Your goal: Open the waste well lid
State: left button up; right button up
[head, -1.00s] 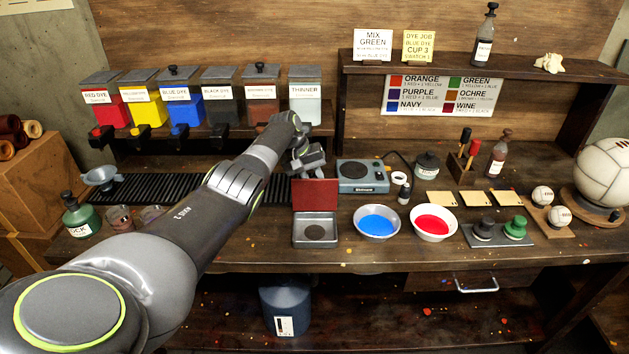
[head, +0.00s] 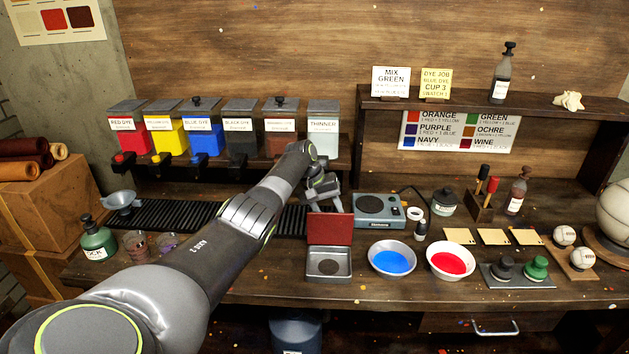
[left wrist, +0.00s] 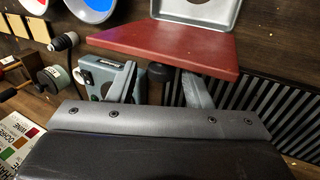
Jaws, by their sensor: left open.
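The waste well (head: 328,263) is a square silver tray with a dark round spot in its floor, near the front of the bench. Its red lid (head: 330,226) stands raised, roughly upright, along the tray's back edge. My left gripper (head: 322,188) is just behind and above the lid, partly hidden by it. In the left wrist view the lid (left wrist: 175,45) crosses in front of the open fingers (left wrist: 162,88), with the silver well (left wrist: 200,12) beyond. Nothing shows held between the fingers; whether they touch the lid is unclear. My right gripper is out of view.
A blue-grey hot plate (head: 380,210) stands close to the right of the gripper. Bowls of blue dye (head: 393,258) and red dye (head: 451,260) sit right of the well. A ribbed black mat (head: 180,214) runs behind my arm.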

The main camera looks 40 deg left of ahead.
pick_arm(q)
jog(key=b+v, duration=0.2)
jog(key=v, duration=1.4)
